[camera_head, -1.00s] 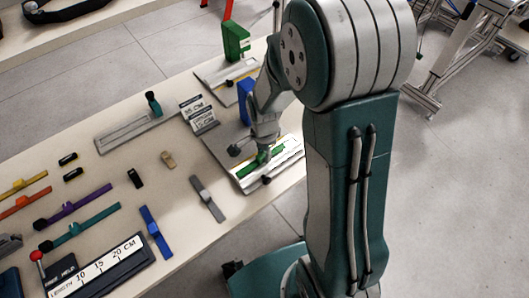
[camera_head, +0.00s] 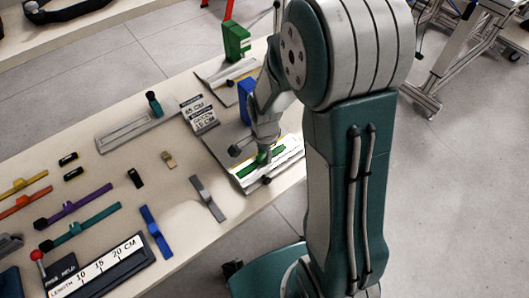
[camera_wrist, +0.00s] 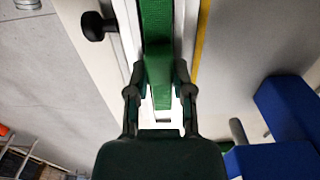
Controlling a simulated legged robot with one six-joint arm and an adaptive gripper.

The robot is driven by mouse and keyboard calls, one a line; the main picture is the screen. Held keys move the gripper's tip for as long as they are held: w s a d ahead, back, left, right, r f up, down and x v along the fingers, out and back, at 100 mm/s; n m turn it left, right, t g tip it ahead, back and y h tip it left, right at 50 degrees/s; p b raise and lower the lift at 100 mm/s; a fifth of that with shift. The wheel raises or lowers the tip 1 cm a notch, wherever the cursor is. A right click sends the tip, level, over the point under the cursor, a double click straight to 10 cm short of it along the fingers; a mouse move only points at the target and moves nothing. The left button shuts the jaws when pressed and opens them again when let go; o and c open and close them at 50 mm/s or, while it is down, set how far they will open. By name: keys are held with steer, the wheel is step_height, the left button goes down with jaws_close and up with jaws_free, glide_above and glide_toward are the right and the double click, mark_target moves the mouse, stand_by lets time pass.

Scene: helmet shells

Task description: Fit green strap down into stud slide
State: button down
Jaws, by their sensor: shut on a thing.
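My gripper (camera_wrist: 159,88) is shut on the green strap (camera_wrist: 157,35), with one finger on each side of it in the wrist view. The strap runs straight away from the fingers along a pale slide (camera_wrist: 130,30) with a dark knob (camera_wrist: 97,26) at its side. In the head view the green strap (camera_head: 262,157) lies along the slide fixture (camera_head: 289,150) near the table's right edge, under my gripper (camera_head: 264,148). Whether the strap is seated in the slide or just above it, I cannot tell. My wrist hides part of the fixture.
A blue block (camera_head: 245,98) stands close behind the fixture, and a green clamp block (camera_head: 236,40) stands farther back. A grey strap (camera_head: 207,198) and blue strap (camera_head: 152,234) lie to the left. A length gauge (camera_head: 100,272) is at the front. The table's right edge is close.

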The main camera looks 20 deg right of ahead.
steer(key=shift+f, duration=0.25)
steer(key=shift+r, duration=0.35)
steer(key=shift+d, duration=0.15)
stand_by(0.4)
steer(key=shift+f, duration=0.3)
stand_by(1.1)
steer(key=shift+r, duration=0.15)
steer(key=shift+r, duration=0.15)
steer(key=shift+c, duration=2.1)
jaws_free()
